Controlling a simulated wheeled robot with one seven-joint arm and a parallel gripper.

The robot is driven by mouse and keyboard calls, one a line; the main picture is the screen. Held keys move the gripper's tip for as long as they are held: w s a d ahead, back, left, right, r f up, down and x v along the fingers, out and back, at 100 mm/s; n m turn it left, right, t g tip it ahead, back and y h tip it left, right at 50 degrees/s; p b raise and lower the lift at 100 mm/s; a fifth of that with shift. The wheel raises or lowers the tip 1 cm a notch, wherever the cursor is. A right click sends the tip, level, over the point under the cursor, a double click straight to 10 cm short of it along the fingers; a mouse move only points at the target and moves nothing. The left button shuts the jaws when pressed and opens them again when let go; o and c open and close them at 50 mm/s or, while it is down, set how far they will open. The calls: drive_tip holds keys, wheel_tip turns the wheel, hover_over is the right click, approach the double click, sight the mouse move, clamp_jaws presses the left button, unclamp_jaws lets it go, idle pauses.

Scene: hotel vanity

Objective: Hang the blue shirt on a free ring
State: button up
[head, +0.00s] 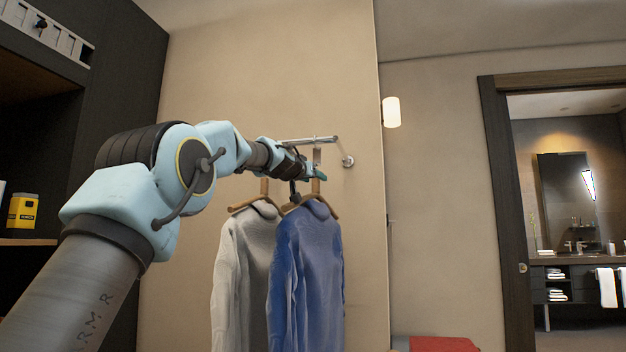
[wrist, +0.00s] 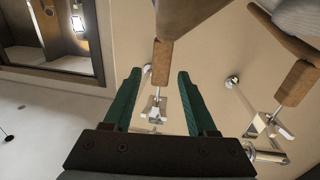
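The blue shirt (head: 307,268) hangs upright on a wooden hanger below the metal rail (head: 308,140). My gripper (head: 320,176) is at the top of this hanger, just under the rail. In the wrist view, my gripper (wrist: 158,75) is open, its green fingers apart on either side of the blue shirt's hanger neck (wrist: 163,60) and a metal ring fitting (wrist: 155,110). Gaps show on both sides. The neck appears to meet the ring fitting, but the exact join is hard to make out. A second ring fitting (wrist: 264,124) holds another hanger.
A light grey shirt (head: 243,265) hangs close to the left of the blue one, on its own wooden hanger (wrist: 297,83). A round wall mount (head: 348,161) is beside the rail. A red-topped object (head: 440,344) is low at right. A doorway opens far right.

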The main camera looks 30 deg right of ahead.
drive_tip(key=shift+f, duration=0.1)
drive_tip(key=shift+s+a+f+b, duration=0.1)
drive_tip(key=shift+s+a+b, duration=0.15)
drive_tip(key=shift+a+b, duration=0.2)
drive_tip(key=b+v, duration=0.5)
drive_tip(key=v, duration=0.3)
drive_tip(key=shift+s+a, duration=0.15)
drive_tip(key=shift+a, duration=0.1)
drive_tip(key=shift+s+a, duration=0.35)
drive_tip(key=shift+s, duration=0.05)
drive_tip(key=shift+r, duration=0.2)
drive_tip(key=shift+s+a, duration=0.1)
